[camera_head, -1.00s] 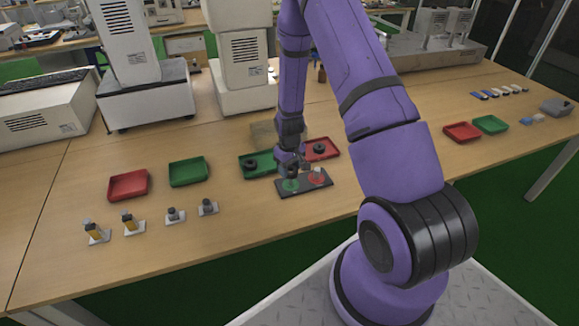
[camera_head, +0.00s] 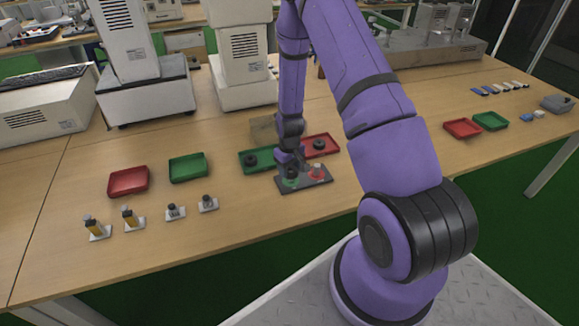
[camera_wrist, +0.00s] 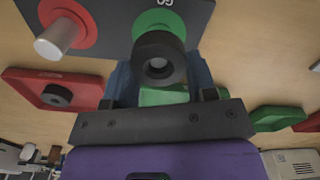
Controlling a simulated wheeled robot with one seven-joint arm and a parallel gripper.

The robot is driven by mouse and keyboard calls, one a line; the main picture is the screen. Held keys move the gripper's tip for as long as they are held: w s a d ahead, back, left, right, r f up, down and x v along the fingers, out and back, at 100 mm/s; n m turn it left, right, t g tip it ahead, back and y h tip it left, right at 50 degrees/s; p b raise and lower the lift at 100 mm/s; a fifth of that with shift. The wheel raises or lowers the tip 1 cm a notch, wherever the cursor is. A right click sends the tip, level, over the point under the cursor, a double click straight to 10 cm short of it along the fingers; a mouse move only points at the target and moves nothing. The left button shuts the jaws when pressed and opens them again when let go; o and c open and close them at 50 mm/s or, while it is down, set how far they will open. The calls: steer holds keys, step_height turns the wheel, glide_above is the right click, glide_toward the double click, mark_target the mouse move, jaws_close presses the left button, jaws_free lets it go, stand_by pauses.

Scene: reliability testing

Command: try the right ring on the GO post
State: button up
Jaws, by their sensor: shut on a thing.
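My gripper (camera_wrist: 160,82) is shut on a black ring (camera_wrist: 158,48), which sits between its two blue-grey fingers. The ring is at the green GO disc (camera_wrist: 168,20) of the dark gauge plate (camera_wrist: 112,30). In the head view, my gripper (camera_head: 291,162) is over the green side of the plate (camera_head: 322,181), and the red post (camera_head: 316,171) stands to the right.
Behind the plate are a green tray (camera_head: 268,155) with a black ring (camera_head: 250,160) and a red tray (camera_head: 332,141) with another ring (camera_head: 319,145). An empty red tray (camera_head: 129,181), green tray (camera_head: 188,168) and several small gauges lie left.

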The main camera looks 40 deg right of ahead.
mark_target(290, 170)
steer(key=shift+f, duration=1.1)
stand_by(0.5)
steer(key=shift+r, duration=0.1)
steer(key=shift+r, duration=3.2)
